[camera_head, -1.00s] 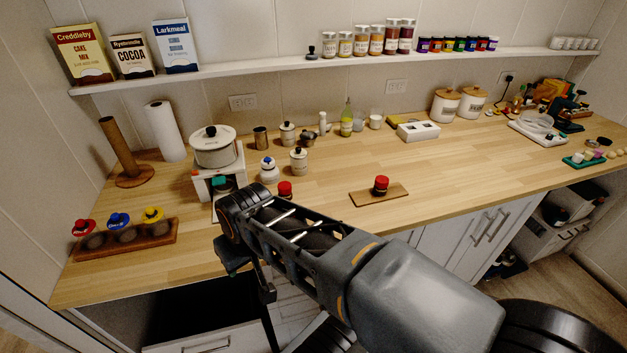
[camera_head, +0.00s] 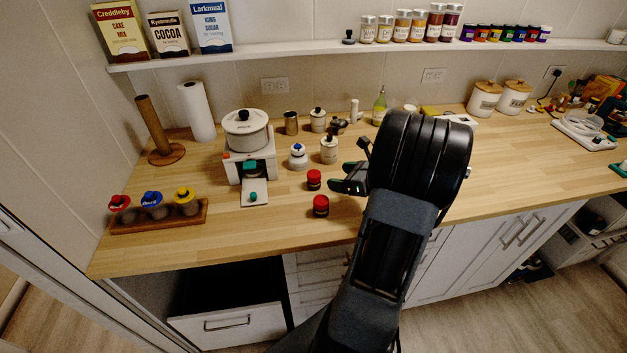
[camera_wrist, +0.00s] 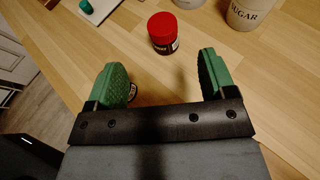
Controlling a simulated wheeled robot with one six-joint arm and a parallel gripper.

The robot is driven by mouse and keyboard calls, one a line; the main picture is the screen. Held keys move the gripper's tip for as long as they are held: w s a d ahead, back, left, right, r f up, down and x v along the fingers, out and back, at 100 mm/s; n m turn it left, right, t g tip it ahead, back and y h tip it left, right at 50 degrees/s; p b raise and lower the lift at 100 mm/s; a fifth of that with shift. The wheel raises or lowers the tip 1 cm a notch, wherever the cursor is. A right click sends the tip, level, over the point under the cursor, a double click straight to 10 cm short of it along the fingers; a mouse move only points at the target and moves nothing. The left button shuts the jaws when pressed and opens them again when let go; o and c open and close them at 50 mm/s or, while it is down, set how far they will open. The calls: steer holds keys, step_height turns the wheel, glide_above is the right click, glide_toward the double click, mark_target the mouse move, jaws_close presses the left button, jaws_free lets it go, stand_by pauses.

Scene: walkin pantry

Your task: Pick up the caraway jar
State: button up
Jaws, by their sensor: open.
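I cannot read which jar is the caraway jar. Two small red-lidded jars stand upright on the wooden counter: one farther back (camera_head: 314,179) and one nearer the front edge (camera_head: 320,206). In the wrist view one red-lidded jar (camera_wrist: 163,32) stands upright ahead of my fingers, slightly left of the gap's centre and apart from them. Its label is too small to read. A bit of another dark, labelled item (camera_wrist: 133,92) shows beside my left finger, mostly hidden by it. My gripper (camera_wrist: 166,80) has green pads, open and empty above the counter; its tip (camera_head: 345,180) is right of the jars.
The sugar canister (camera_head: 329,149) and a white-blue jar (camera_head: 298,157) stand behind the red-lidded jars. A white stand with a pot (camera_head: 246,133) is to the left. A rack of three coloured-lid jars (camera_head: 160,217) is at front left. Below, a drawer (camera_head: 230,325) is open.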

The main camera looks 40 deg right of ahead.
mark_target(315, 174)
steer(key=x, duration=0.7)
steer(key=shift+p+x, duration=0.65)
steer(key=shift+x, duration=2.05)
steer(key=shift+d+f, duration=0.1)
steer(key=shift+f, duration=0.1)
steer(key=c, duration=1)
steer(key=shift+r, duration=0.1)
